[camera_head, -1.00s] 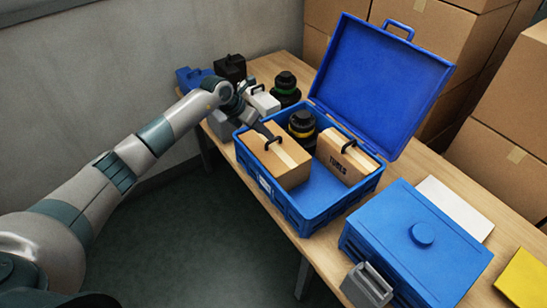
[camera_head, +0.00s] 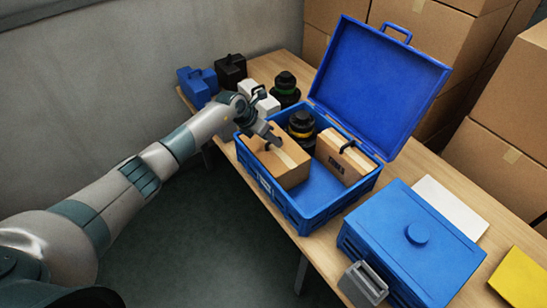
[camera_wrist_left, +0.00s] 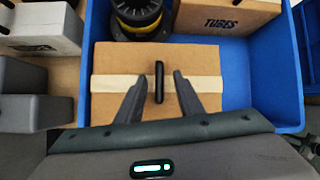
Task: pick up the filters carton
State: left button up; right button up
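A tan carton (camera_head: 278,166) with a pale tape strip and a dark handle on top sits in the left part of the open blue crate (camera_head: 312,212); I see no label on it. A second tan carton (camera_head: 345,158), marked TUBES, stands at the crate's right side. My left gripper (camera_head: 270,138) is over the first carton. In the left wrist view, my left gripper (camera_wrist_left: 158,76) is open, with one finger on each side of the black handle (camera_wrist_left: 159,83) on the carton (camera_wrist_left: 105,72); contact is not visible. My right gripper is not in view.
A black and yellow round item (camera_head: 302,126) stands in the crate behind the carton. The crate's blue lid (camera_head: 380,80) stands open behind. A closed blue box (camera_head: 425,265) is at right. A white case (camera_head: 258,98) and other items stand at left.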

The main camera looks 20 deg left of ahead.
pick_arm(q)
grip_shut()
jog(key=shift+f, duration=0.15)
dwell(1.2)
